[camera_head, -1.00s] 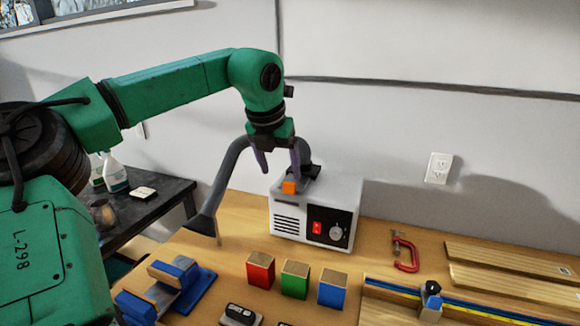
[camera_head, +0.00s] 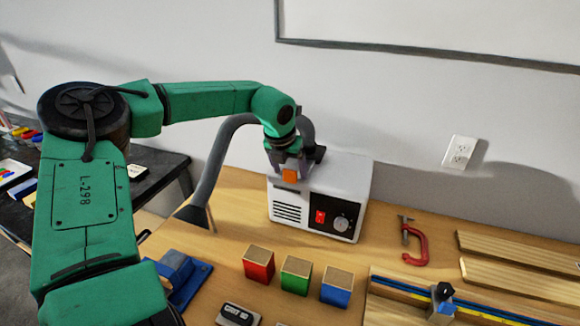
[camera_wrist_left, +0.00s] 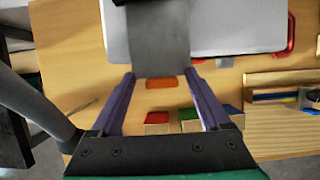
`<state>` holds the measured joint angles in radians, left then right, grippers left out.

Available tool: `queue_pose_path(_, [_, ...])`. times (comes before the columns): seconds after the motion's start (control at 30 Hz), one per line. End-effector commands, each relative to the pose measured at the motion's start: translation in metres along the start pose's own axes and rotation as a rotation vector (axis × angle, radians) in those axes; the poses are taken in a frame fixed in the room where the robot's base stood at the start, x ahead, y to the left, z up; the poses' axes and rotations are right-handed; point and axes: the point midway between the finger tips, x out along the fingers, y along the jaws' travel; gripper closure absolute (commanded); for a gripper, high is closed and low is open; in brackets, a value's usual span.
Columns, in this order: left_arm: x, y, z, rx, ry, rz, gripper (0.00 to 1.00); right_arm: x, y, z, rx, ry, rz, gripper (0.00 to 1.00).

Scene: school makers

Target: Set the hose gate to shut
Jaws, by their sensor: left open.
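The hose gate shows an orange tab (camera_head: 290,176) at the top left of the white extractor box (camera_head: 345,182). The orange tab also shows in the left wrist view (camera_wrist_left: 161,83), at the end of a grey plate (camera_wrist_left: 158,35). My left gripper (camera_head: 289,172) is over the gate, and its arm hides part of it. In the left wrist view the purple fingers (camera_wrist_left: 160,90) are open, one on each side of the orange tab, with gaps between them and it. A grey hose (camera_head: 216,160) runs from the gate down to the left. My right gripper is not in view.
Red (camera_head: 258,265), green (camera_head: 295,275) and blue (camera_head: 336,288) blocks stand in front of the box. A red clamp (camera_head: 419,246) and wooden strips (camera_head: 520,255) lie to the right. A blue fixture (camera_head: 180,275) is at the left.

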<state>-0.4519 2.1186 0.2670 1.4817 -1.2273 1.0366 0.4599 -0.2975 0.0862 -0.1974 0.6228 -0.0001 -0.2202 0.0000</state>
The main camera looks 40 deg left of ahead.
Motion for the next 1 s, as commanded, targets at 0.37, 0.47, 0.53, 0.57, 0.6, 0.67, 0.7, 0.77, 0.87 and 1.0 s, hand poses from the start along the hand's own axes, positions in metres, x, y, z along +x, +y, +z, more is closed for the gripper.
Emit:
queue_pose_path(0.37, [0.0111, -0.0004, 0.0001, 0.000, -0.002, -0.001, 0.28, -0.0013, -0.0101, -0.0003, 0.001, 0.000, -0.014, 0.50])
queue_pose_path(0.47, [0.0110, -0.0003, 0.0001, 0.001, -0.002, -0.001, 0.66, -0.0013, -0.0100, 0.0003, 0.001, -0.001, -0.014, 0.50])
queue_pose_path(0.53, [0.0109, -0.0002, 0.0001, 0.001, -0.002, 0.000, 0.93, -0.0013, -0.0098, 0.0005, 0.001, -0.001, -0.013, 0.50])
queue_pose_path(0.57, [0.0109, -0.0002, 0.0001, 0.001, -0.002, 0.000, 1.00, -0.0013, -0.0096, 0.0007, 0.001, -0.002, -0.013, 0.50])
queue_pose_path(0.6, [0.0108, -0.0002, 0.0002, 0.001, -0.002, 0.000, 1.00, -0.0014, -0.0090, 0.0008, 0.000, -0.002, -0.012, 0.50])
queue_pose_path(0.67, [0.0108, -0.0002, 0.0002, 0.001, -0.002, 0.000, 1.00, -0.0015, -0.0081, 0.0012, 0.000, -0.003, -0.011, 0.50])
queue_pose_path(0.7, [0.0107, -0.0002, 0.0002, 0.001, -0.002, 0.000, 1.00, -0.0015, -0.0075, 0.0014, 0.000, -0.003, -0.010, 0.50])
queue_pose_path(0.77, [0.0106, -0.0002, 0.0002, 0.001, -0.002, 0.000, 1.00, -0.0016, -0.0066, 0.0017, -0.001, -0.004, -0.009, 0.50])
queue_pose_path(0.87, [0.0105, -0.0002, 0.0003, 0.001, -0.002, 0.000, 1.00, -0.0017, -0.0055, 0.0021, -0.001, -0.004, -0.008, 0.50])
queue_pose_path(1.0, [0.0104, -0.0002, 0.0003, 0.001, -0.002, 0.000, 1.00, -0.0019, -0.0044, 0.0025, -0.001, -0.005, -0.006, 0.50])
